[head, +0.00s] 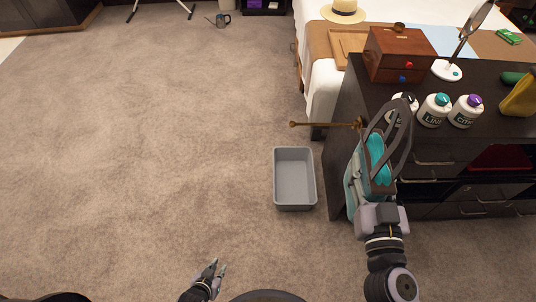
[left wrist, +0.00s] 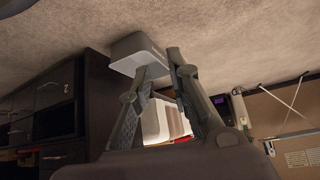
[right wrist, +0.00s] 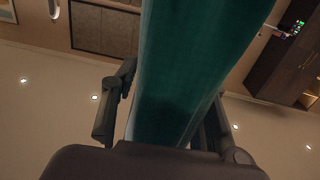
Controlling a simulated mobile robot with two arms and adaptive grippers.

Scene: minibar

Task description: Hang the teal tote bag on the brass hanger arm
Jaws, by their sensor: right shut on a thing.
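The teal tote bag (head: 377,150) has grey handles standing up in a loop at the front left of the dark dresser. My right gripper (head: 381,212) is shut on the bag at its near lower end; teal fabric (right wrist: 190,70) fills the space between its fingers in the right wrist view. The brass hanger arm (head: 325,124) sticks out leftward beside the dresser, with a round knob at its free end. Its right end meets the handles in the picture; I cannot tell whether they touch. My left gripper (head: 217,267) is open and empty, low over the carpet.
A grey bin (head: 295,206) stands on the carpet below the hanger arm.

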